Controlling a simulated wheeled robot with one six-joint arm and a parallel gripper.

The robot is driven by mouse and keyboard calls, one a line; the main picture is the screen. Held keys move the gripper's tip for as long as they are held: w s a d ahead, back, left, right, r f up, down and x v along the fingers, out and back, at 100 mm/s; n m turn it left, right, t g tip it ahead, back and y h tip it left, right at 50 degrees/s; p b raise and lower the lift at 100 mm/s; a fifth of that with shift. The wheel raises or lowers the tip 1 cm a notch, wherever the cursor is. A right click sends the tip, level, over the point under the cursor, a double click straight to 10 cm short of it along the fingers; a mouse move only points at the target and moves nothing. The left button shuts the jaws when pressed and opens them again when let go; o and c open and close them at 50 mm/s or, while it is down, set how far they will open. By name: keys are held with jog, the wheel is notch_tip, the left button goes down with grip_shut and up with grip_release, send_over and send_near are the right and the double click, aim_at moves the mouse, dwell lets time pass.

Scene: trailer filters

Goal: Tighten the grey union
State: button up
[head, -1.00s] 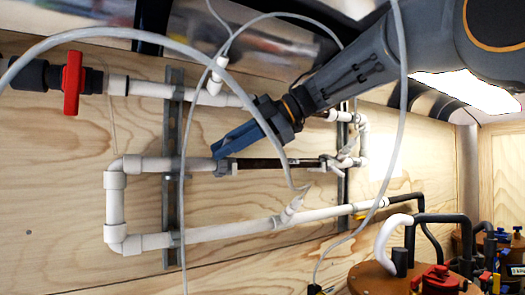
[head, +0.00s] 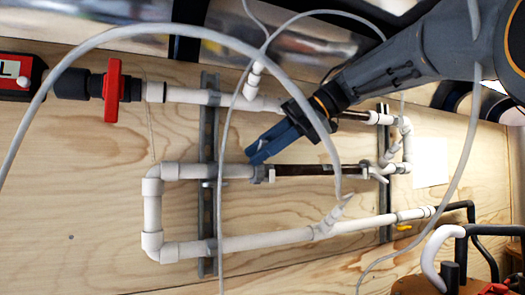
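The grey union appears to be the small pale fitting (head: 262,174) in the middle pipe run, where the white pipe on the left meets a dark pipe (head: 305,170) on the right. My gripper (head: 255,157) comes down from the upper right, with its blue fingers slanting to the lower left. The fingertips are just above the fitting and partly overlap the upper edge of the pipe run in the head view. I cannot tell whether they touch it. The fingers look close together, but the gap between them is hidden.
A red valve handle (head: 112,80) sits on the upper pipe at left. Two vertical metal rails (head: 208,130) carry the pipes on the plywood wall (head: 80,190). Thin grey hoses loop in front of the wall. A brown-topped tank (head: 415,284) stands at lower right.

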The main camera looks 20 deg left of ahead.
jog(key=shift+o, duration=0.7)
jog(key=b+v, duration=0.2)
jog(key=v, duration=0.6)
jog(key=shift+f, duration=0.1)
